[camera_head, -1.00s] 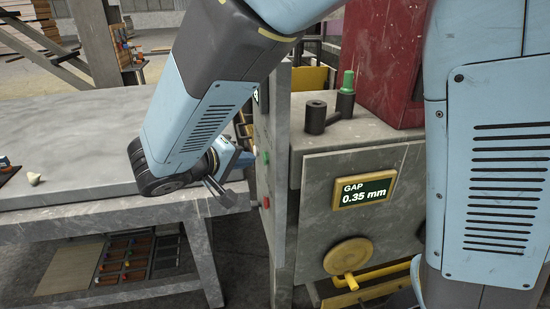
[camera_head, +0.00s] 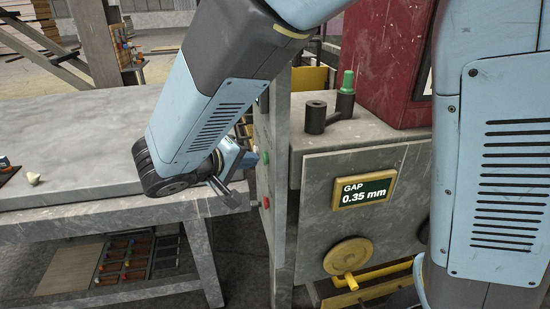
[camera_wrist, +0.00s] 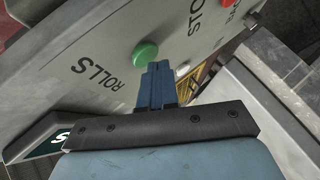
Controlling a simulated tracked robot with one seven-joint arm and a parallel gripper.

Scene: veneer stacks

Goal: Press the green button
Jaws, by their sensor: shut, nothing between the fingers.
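The green button (camera_wrist: 145,52) is a round dome on a grey panel beside the word ROLLS in the wrist view. It also shows small on the panel edge in the head view (camera_head: 267,157). My gripper (camera_wrist: 157,66) is shut and empty, its blue fingers pointing at the panel. Its tips lie just below and right of the button in the wrist view; I cannot tell whether they touch the panel. In the head view my gripper (camera_head: 253,158) is close to the panel's left side, partly hidden by my arm.
A red button (camera_head: 266,202) sits lower on the same panel. The machine carries a display (camera_head: 364,191) reading GAP 0.35 mm and a yellow round knob (camera_head: 348,256). A grey table (camera_head: 70,140) stands to the left, its edge beneath my wrist.

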